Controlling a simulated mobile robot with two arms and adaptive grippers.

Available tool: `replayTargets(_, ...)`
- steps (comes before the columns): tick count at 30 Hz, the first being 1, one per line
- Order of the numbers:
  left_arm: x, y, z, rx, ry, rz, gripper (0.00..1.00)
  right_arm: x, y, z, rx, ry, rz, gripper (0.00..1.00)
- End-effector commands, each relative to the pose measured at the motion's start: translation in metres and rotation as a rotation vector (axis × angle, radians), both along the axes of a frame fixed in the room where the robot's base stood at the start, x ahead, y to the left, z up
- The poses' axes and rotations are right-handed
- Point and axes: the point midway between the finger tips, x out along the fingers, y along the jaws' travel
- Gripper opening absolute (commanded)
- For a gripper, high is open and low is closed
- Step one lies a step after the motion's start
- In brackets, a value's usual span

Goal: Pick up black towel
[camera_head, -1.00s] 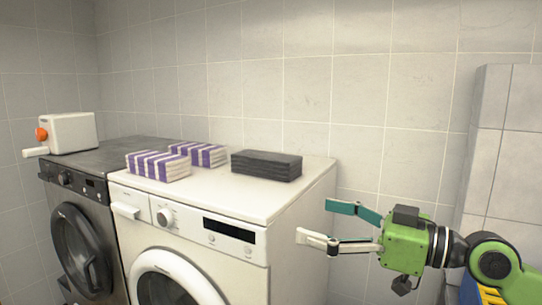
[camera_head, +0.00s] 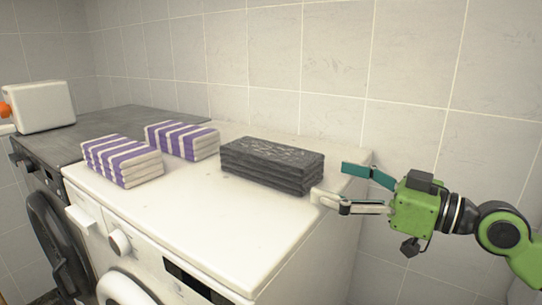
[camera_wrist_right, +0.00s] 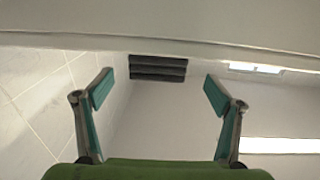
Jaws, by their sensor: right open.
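The black towel (camera_head: 270,165) is a folded dark stack lying on top of the white washing machine (camera_head: 190,215), near its right end. My right gripper (camera_head: 330,184) is open and empty at the right edge of the machine, its fingers pointing left toward the towel. In the head view the fingertips appear close to the towel's right end; I cannot tell the exact gap. In the right wrist view the towel (camera_wrist_right: 158,68) shows ahead, between and beyond the two open fingers (camera_wrist_right: 157,90). My left gripper is not in view.
Two purple-and-white striped towels, one in front (camera_head: 122,162) and one behind (camera_head: 182,141), lie left of the black towel. A dark machine (camera_head: 110,125) stands further left with a white appliance (camera_head: 40,106) on it. A tiled wall (camera_head: 270,70) runs behind.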

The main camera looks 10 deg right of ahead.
Motion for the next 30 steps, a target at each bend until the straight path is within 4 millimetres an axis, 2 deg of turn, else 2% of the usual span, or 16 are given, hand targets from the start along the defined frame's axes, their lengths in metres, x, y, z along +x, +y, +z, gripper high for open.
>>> replayTargets(1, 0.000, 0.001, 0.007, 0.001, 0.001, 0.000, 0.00, 0.003, 0.003, 0.005, 0.000, -0.003, 0.001, 0.85)
replayTargets(13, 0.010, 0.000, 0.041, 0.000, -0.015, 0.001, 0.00, 0.037, 0.034, 0.007, 0.005, -0.002, 0.001, 0.85)
replayTargets(23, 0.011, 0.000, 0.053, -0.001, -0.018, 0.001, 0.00, 0.053, 0.049, 0.005, 0.001, -0.001, 0.001, 0.85)
replayTargets(30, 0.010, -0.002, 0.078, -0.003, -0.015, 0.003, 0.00, 0.075, 0.068, 0.014, 0.001, -0.001, 0.002, 0.85)
